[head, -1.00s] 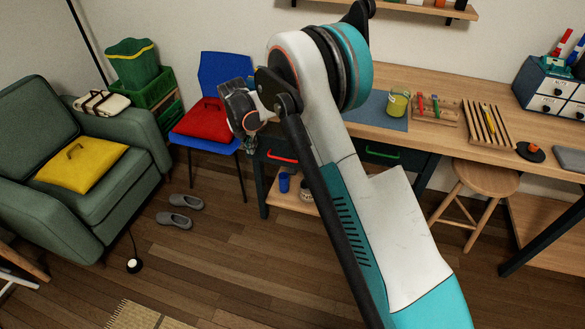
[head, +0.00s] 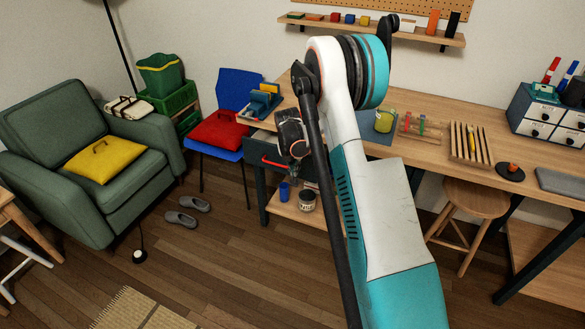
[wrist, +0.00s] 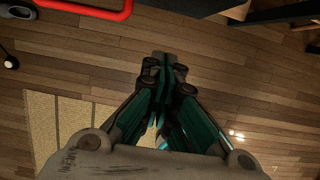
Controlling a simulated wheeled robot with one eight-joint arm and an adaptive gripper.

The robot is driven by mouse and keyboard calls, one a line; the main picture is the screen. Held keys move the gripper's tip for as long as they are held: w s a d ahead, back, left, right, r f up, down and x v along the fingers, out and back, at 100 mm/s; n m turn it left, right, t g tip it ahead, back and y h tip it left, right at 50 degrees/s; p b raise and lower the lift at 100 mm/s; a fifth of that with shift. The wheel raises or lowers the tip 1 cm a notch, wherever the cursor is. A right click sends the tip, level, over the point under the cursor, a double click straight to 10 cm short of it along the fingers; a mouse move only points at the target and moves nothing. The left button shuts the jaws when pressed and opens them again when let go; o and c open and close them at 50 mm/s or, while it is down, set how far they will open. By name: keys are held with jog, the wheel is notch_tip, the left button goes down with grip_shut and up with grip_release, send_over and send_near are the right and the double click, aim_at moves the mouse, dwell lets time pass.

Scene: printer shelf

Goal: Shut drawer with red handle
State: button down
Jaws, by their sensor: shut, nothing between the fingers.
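The red handle (head: 276,163) is on the front of a drawer (head: 258,145) at the left end of the wooden desk. The drawer looks pulled out, with a pale strip of its inside showing above the front. My gripper (head: 297,177) is just right of the red handle in the head view, pointing down, and partly hides the drawer. In the wrist view the red handle (wrist: 95,9) crosses the top left, apart from my fingers (wrist: 164,64). The fingers are shut and empty, with bare floor behind them.
A blue chair (head: 238,88) with a red cushion (head: 219,130) stands left of the desk. A blue cup (head: 284,191) and a jar (head: 306,200) are on the low shelf below. A stool (head: 474,199) is at the right. Floor in front is clear.

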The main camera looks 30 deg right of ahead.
aim_at(301, 170)
jog(key=w+d+f+b, duration=0.1)
jog(key=f, duration=0.1)
jog(key=w+d+f+b, duration=0.1)
jog(key=d+f, duration=0.1)
jog(key=w+d+f+b, duration=0.1)
jog(key=f, duration=0.1)
jog(key=shift+w+d+f, duration=0.2)
jog(key=shift+w+f, duration=0.05)
jog(key=shift+f, duration=0.05)
jog(key=shift+w+d+r, duration=0.1)
jog(key=shift+w+d, duration=0.05)
jog(key=shift+d, duration=0.1)
jog(key=w+d, duration=0.1)
jog(key=d, duration=0.1)
jog(key=w+d, duration=0.4)
jog(key=d, duration=0.1)
jog(key=shift+w, duration=0.25)
jog(key=shift+a, duration=0.1)
